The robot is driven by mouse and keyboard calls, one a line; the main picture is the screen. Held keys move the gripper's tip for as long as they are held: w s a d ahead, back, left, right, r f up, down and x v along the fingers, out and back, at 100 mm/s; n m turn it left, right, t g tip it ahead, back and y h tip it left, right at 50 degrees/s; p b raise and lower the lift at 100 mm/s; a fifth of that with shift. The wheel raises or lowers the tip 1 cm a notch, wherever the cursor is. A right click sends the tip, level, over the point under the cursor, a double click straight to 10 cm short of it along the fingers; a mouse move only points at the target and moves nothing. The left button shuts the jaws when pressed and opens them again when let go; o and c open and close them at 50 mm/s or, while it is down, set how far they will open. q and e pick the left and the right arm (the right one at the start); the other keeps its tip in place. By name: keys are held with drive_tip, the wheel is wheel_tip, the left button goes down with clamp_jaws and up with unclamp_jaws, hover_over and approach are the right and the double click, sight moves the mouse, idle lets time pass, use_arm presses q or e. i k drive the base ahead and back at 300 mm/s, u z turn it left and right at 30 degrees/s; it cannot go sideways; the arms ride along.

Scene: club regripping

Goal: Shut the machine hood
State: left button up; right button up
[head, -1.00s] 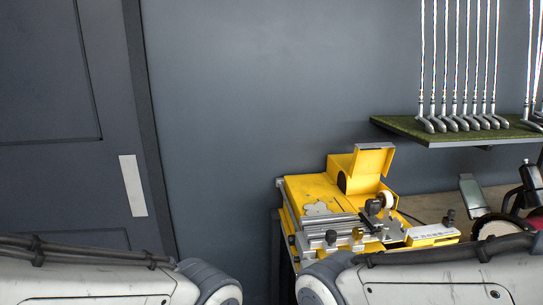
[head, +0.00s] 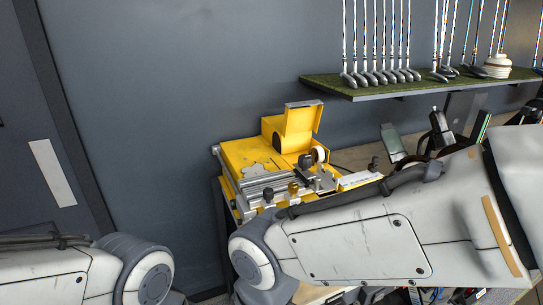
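The yellow machine (head: 245,152) stands on the bench against the grey wall, near the middle of the head view. Its hood (head: 300,120) is a yellow flap standing raised at the back of the machine. A white roll and dark knobs sit just in front of the hood. Both of my arms cross the lower part of the view, and the right one covers the machine's front edge. Neither gripper shows, and no arm part touches the hood.
A green-topped shelf (head: 432,84) with several golf clubs (head: 380,72) and a white ribbed object (head: 497,66) hangs above the bench to the right. Dark equipment (head: 440,130) stands on the bench right of the machine. A door (head: 30,190) is at the left.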

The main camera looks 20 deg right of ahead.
sight(301, 117)
drive_tip(key=k, duration=1.2)
drive_tip(key=z, duration=0.8)
drive_tip(key=i, duration=1.1)
drive_tip(key=u, duration=0.4)
drive_tip(key=i, duration=0.6)
drive_tip(key=u, duration=0.6)
